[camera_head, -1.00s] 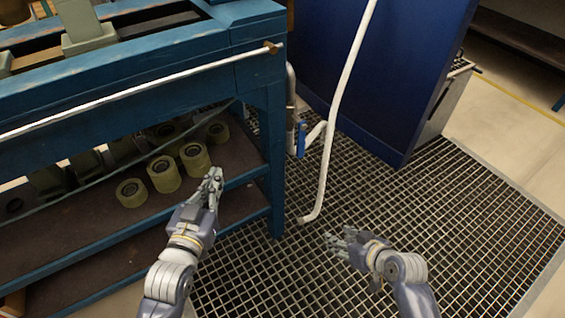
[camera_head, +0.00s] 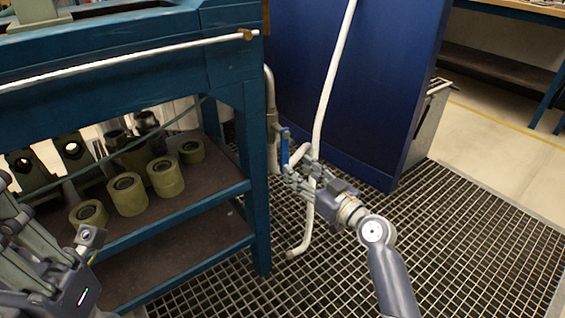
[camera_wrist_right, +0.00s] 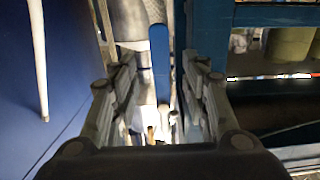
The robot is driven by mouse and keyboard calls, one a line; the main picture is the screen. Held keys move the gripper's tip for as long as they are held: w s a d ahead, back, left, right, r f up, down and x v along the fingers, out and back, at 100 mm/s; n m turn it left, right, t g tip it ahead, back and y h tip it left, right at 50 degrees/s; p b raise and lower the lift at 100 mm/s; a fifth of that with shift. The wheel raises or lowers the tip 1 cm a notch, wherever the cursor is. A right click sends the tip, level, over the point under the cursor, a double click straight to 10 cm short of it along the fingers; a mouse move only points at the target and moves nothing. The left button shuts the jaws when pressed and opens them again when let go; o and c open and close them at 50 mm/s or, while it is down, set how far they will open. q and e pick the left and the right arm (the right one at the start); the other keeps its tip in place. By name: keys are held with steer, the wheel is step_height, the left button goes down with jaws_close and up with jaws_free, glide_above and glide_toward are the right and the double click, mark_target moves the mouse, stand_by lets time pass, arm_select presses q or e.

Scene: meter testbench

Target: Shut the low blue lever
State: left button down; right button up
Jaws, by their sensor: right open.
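The low blue lever (camera_head: 284,148) stands upright on a pipe beside the blue bench's right end. In the right wrist view the lever (camera_wrist_right: 160,60) shows as a narrow blue bar between the two fingers in the picture. My right gripper (camera_head: 302,177) is open, just right of and slightly below the lever in the head view. It also shows in the right wrist view (camera_wrist_right: 160,88), with nothing held. I cannot tell whether its fingers touch the lever. My left gripper (camera_head: 50,240) is large at the lower left, cut by the picture edge, and its opening is unclear.
A white hanging pipe (camera_head: 329,85) runs down close behind my right gripper. The blue bench (camera_head: 229,65) is at left, with several olive rollers (camera_head: 127,195) on its shelf. A dark blue cabinet (camera_head: 383,70) stands behind. The floor grating (camera_head: 470,245) is clear at right.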

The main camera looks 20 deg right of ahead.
mark_target(286, 160)
steer(key=b+x, duration=0.1)
steer(key=x, duration=0.6)
steer(key=shift+w+f+b, duration=0.1)
steer(key=shift+b, duration=0.2)
jaws_close()
